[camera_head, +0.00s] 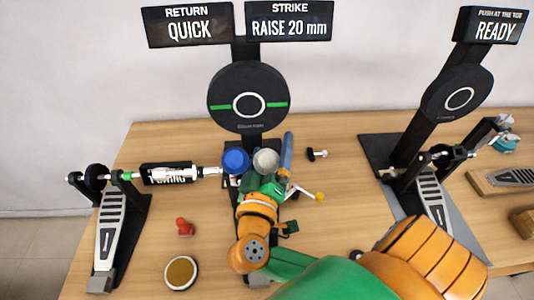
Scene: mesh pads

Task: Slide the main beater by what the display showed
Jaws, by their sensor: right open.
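The middle display on the back post reads STRIKE, RAISE 20 mm (289,21). Below it is a round black pad (248,97) with a white ring and green marks. In front of the pad stand two beater heads, a blue one (236,160) and a grey one (266,160). I cannot tell which is the main beater. My right gripper (263,174) reaches in from the lower right and is open around the beater area. A blue bar stands beside the grey head. The beater shafts and the pedal below are mostly hidden by my arm. My left gripper is not in view.
A display reading RETURN QUICK (188,25) hangs at left; another reads READY (495,31) at right. A left pedal (109,232) joins a shaft towards the middle. A red knob (184,227), a round brown-topped disc (181,273) and a right pedal (434,200) stand on the table (345,215).

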